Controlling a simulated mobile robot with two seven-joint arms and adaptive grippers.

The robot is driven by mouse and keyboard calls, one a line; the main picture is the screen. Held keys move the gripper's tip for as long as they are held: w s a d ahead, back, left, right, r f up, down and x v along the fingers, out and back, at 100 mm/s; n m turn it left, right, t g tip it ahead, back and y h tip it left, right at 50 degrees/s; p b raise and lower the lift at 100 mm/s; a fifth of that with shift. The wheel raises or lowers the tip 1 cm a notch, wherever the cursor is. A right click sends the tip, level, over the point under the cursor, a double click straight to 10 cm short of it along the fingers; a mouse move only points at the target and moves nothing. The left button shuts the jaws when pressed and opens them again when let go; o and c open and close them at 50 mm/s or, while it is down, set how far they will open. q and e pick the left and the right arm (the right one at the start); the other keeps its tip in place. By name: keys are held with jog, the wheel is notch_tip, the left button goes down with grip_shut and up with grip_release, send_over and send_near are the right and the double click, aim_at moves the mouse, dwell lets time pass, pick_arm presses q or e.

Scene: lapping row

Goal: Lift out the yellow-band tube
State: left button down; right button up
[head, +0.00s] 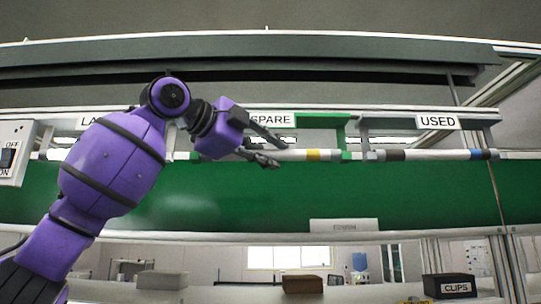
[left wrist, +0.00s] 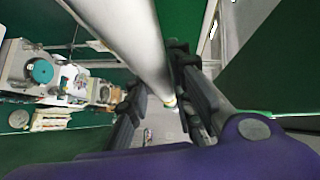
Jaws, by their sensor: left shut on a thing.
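The yellow-band tube (head: 297,155) is a white tube with a yellow band (head: 313,155) and a grey band beside it. It lies level under the SPARE sign (head: 271,119), its right end at the green bracket (head: 346,140). I cannot tell whether it is clear of the bracket. My left gripper (head: 268,151) is shut on the yellow-band tube left of its band and hides part of it. In the left wrist view the tube (left wrist: 135,40) runs between the two fingers (left wrist: 160,92). My right gripper is not in view.
The grey USED holder (head: 430,128) at right bears a white tube with dark and blue bands (head: 425,155). A switch box (head: 12,150) stands at far left. A green panel (head: 260,200) spans below. A CLIPS box (head: 449,286) and a brown box (head: 302,284) sit lower down.

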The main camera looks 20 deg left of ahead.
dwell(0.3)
pick_arm(q)
jog(key=shift+r, duration=0.3)
jog(key=s+d, duration=0.2)
jog(key=s, duration=0.6)
jog(key=s+d, duration=0.3)
jog(key=s, duration=0.6)
jog(key=shift+r, duration=0.4)
jog(key=shift+s+r, duration=0.1)
jog(key=shift+r, duration=0.1)
jog(key=s+d, duration=0.2)
jog(key=s, duration=0.6)
jog(key=shift+s+d, duration=0.25)
jog(key=shift+s, duration=0.1)
